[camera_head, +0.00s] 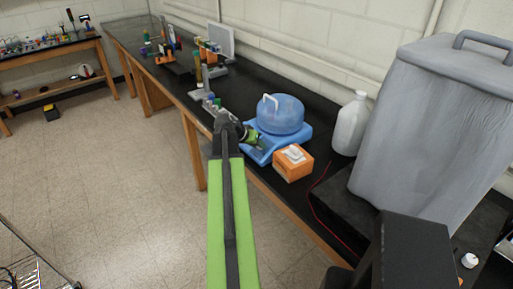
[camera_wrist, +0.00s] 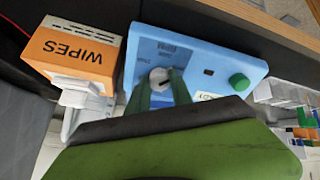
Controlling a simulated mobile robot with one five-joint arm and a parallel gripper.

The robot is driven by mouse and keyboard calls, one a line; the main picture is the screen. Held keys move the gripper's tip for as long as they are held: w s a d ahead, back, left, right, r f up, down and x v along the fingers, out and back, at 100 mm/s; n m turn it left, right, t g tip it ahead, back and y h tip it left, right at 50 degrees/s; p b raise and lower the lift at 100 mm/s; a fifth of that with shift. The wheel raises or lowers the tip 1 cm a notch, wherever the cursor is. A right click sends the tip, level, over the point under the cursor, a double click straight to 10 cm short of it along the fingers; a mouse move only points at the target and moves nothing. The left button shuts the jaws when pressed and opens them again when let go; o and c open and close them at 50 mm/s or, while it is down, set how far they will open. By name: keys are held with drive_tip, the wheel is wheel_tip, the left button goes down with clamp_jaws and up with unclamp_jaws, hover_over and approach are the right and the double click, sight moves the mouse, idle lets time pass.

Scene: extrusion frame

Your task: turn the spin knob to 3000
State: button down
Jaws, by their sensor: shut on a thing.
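The spin knob (camera_wrist: 158,76) is a small pale round knob on the front panel of a blue machine (camera_wrist: 200,65). In the wrist view, my gripper (camera_wrist: 160,88) has its two green fingers on either side of the knob and is shut on it. Small printing beside the knob is too blurred to read, so its setting cannot be told. A green button (camera_wrist: 239,82) is on the same panel. In the head view, the blue machine (camera_head: 262,158) has a clear blue domed lid (camera_head: 280,118) with a white handle; my gripper (camera_head: 251,139) is at its front and the knob is hidden.
An orange wipes box (camera_head: 293,163) stands close beside the machine and also shows in the wrist view (camera_wrist: 75,50). A white jug (camera_head: 350,125) and a large grey bin (camera_head: 425,120) stand to the right. Racks and small items (camera_head: 208,80) stand farther left on the black bench.

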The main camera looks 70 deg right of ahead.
drive_tip(key=shift+w+a+f+m, duration=0.1)
drive_tip(key=shift+m, duration=1.1)
drive_tip(key=c, duration=1.1)
unclamp_jaws()
drive_tip(key=shift+c, duration=0.2)
drive_tip(key=p+v, duration=1.2)
drive_tip(key=v, duration=0.5)
drive_tip(key=shift+w+p, duration=0.35)
drive_tip(key=shift+p, duration=0.05)
